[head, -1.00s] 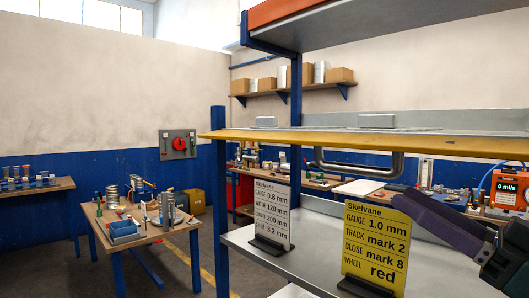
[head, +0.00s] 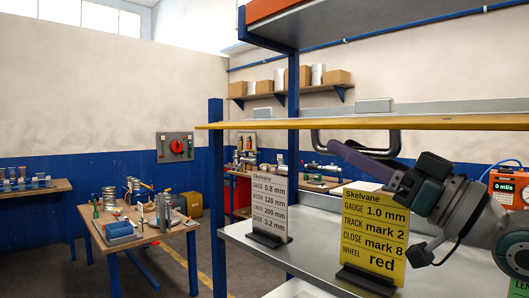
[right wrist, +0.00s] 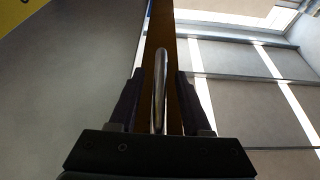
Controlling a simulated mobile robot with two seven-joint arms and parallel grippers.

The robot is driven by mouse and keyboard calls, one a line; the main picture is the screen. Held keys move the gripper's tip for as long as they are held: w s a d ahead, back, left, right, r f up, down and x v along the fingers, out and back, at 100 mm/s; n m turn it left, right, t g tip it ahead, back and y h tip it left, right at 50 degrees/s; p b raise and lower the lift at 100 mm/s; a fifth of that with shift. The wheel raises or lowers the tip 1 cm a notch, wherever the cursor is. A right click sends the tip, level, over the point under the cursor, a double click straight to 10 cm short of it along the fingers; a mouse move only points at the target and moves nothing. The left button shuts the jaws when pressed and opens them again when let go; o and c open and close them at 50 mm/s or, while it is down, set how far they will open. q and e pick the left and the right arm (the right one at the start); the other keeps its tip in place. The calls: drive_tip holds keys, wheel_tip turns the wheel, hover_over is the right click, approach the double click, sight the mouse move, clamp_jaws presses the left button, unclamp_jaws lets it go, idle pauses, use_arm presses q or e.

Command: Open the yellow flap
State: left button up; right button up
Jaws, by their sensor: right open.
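The yellow flap (head: 290,125) shows in the head view as a thin, nearly level yellow edge across the shelf unit. A grey metal bar handle (head: 318,141) hangs just below it. My right gripper (head: 342,148) reaches in from the right with its dark purple fingers at the handle. In the right wrist view, the silver handle (right wrist: 160,80) runs between the two fingers of the open gripper (right wrist: 158,75), with visible gaps to both. A brown strip (right wrist: 153,30), probably the flap's edge, lies behind the handle. My left gripper is not in view.
An orange meter (head: 507,187) is at the right. A wooden workbench (head: 145,232) stands at the left, with open floor beside it.

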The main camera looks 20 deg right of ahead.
clamp_jaws()
idle(0.4)
drive_tip(key=m+p, duration=0.1)
drive_tip(key=m+h+p, duration=0.1)
drive_tip(key=a+r+m+p, duration=0.1)
drive_tip(key=m+p, duration=0.1)
drive_tip(key=shift+s+t+h, duration=0.2)
drive_tip(key=shift+t+h, duration=0.1)
drive_tip(key=shift+h, duration=0.1)
unclamp_jaws()
drive_tip(key=shift+d, duration=0.1)
